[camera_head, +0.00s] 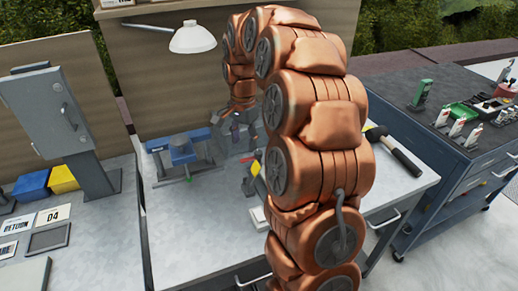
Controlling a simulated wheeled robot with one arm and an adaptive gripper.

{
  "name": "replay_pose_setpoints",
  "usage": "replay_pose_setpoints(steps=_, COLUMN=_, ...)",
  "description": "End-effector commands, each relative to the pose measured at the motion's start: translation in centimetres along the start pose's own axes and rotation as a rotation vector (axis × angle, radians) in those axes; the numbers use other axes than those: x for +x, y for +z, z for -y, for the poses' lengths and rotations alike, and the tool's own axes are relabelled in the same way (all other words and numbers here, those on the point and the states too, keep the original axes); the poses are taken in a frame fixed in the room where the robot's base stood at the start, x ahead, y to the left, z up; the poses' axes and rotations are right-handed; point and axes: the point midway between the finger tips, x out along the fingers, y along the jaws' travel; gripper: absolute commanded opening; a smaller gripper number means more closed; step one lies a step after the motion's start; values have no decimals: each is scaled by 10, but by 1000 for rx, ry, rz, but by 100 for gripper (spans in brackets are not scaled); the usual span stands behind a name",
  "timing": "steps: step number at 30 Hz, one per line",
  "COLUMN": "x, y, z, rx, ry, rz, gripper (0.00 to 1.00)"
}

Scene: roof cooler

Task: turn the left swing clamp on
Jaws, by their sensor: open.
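A fixture with grey plates and a blue block (182,149) stands on the middle workbench. Small parts at its edges are too small to tell apart, so I cannot pick out the left swing clamp. My gripper (226,132) is at the end of my copper arm, just right of the fixture and above the bench. Its jaws are open. Whether it touches the fixture cannot be told. A dark part with a bit of yellow (254,173) shows beside my arm, which hides much of the right side.
A white lamp (193,38) hangs over the back panel. A hammer (398,153) lies on the bench's right. A grey box on a post (48,112) and blue and yellow bins (62,179) stand left. The bench front (190,235) is clear.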

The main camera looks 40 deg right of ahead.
Motion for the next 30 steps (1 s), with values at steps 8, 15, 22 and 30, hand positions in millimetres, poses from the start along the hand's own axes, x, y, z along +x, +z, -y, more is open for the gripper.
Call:
replay_pose_setpoints(steps=8, x=17, y=-67, z=12, rx=254, ry=-9, rz=-18, gripper=54)
replay_pose_setpoints(steps=15, x=24, y=-86, z=14, rx=329, ry=-11, rz=-26, gripper=54)
replay_pose_setpoints(steps=22, x=48, y=-86, z=13, rx=328, ry=-8, rz=-24, gripper=54)
replay_pose_setpoints(steps=30, x=85, y=-86, z=13, rx=328, ry=-6, rz=-23, gripper=54)
